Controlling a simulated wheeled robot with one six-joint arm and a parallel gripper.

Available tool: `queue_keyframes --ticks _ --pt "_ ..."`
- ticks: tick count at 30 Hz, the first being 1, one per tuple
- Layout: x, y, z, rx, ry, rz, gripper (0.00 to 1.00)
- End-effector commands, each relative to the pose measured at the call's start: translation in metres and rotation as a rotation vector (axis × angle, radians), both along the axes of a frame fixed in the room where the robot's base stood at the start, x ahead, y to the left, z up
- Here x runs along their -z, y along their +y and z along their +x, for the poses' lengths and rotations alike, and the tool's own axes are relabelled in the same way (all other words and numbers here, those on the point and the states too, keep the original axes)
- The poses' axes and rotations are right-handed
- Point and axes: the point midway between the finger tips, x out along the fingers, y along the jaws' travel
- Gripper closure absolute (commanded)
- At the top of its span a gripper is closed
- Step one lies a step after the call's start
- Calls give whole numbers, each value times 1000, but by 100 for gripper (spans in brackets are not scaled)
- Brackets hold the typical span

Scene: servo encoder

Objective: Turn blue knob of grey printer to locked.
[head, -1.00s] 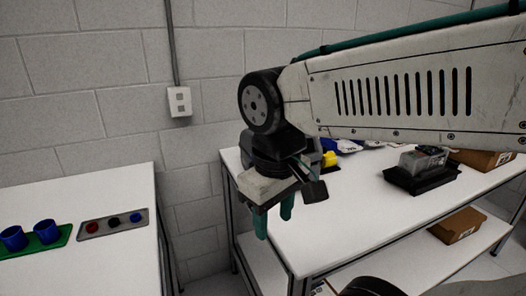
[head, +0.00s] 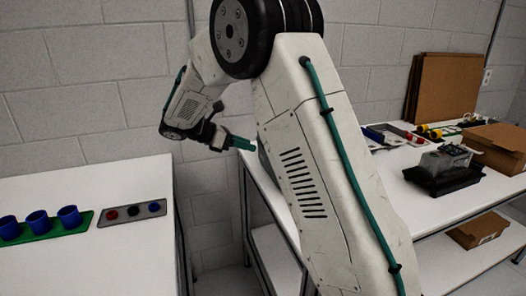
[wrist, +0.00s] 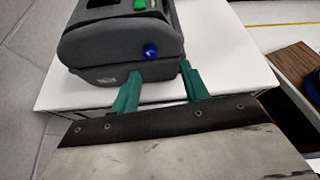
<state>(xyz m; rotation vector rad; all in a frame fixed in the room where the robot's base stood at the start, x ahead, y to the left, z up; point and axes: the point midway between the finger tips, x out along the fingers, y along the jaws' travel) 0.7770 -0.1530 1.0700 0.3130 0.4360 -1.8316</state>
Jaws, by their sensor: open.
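The grey printer (wrist: 105,45) is a dark rounded box on the white table, in the upper left of the wrist view. Its blue knob (wrist: 150,51) sits on the side facing my gripper. My gripper (wrist: 160,85) is open and empty, its two green fingers apart and pointing at the printer below the knob. The knob is a little beyond the fingertips, roughly between them. I cannot tell the knob's setting. In the head view my gripper (head: 245,144) is at the left end of the right table, and my arm hides most of the printer.
A left table (head: 60,190) holds a green tray (head: 45,234) of blue cups and a grey button panel (head: 135,224). The right table also bears a black device (head: 440,172) and a cardboard box (head: 500,145). A green button (wrist: 140,5) is on the printer's top.

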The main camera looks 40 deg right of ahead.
Motion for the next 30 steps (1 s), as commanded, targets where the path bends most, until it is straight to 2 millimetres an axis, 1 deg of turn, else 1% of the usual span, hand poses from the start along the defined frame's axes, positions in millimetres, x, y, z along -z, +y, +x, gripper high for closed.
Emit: queue_keyframes --ticks 1,3,6,8,15,19,24,30 --pt "6 0 8 -16 29 -14 55" --pt "10 -1 14 -31 51 -28 55" --pt "14 -5 17 -39 67 -36 55" --pt "16 -11 15 -40 70 -37 55" --pt "31 -45 3 -39 68 -36 55" --pt "37 -60 -2 -38 68 -35 55" --pt "41 -69 -4 -40 67 -35 55" --pt "41 -70 -5 -40 66 -35 55"
